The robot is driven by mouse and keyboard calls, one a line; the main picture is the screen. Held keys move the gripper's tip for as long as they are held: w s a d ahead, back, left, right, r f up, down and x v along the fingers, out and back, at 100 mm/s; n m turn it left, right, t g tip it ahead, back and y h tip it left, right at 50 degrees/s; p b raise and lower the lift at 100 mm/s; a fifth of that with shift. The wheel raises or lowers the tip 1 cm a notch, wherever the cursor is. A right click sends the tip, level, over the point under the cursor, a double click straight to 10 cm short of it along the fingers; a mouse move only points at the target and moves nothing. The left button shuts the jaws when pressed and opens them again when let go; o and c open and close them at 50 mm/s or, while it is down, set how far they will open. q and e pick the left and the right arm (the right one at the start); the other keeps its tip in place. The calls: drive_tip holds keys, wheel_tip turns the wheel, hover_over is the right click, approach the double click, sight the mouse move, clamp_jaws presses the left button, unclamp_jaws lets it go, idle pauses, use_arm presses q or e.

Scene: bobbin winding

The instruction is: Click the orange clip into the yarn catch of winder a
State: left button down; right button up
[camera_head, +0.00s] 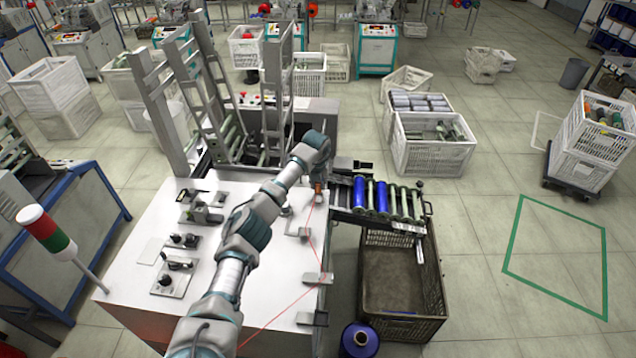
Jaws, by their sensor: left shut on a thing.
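My left arm reaches up across the white machine top, and its gripper (318,183) points down near the far right edge of that top. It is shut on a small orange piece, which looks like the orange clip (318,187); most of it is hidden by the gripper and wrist. A thin red yarn (309,240) runs from near the clip down across the white top. Small grey brackets (318,278) stand along the right edge. I cannot tell which part is the yarn catch, or whether the clip touches it. My right gripper is not in view.
A sloping rack (392,203) with blue and metal bobbins lies right of the gripper, above a dark crate (405,330). A metal frame (205,90) rises behind. A striped signal post (48,233) stands at left.

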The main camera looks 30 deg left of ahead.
use_arm(q)
drive_tip(key=shift+s+b+x, duration=0.15)
drive_tip(key=shift+b+x, duration=0.25)
drive_tip(key=shift+x, duration=0.45)
drive_tip(key=shift+s+b+x, duration=0.2)
drive_tip(key=shift+b+x, duration=0.15)
drive_tip(key=shift+x, duration=0.45)
drive_tip(key=shift+d+f, duration=0.1)
drive_tip(key=c, duration=0.9)
unclamp_jaws()
drive_tip(key=v, duration=1.1)
drive_tip(key=shift+r, duration=0.4)
drive_tip(key=shift+s, duration=0.1)
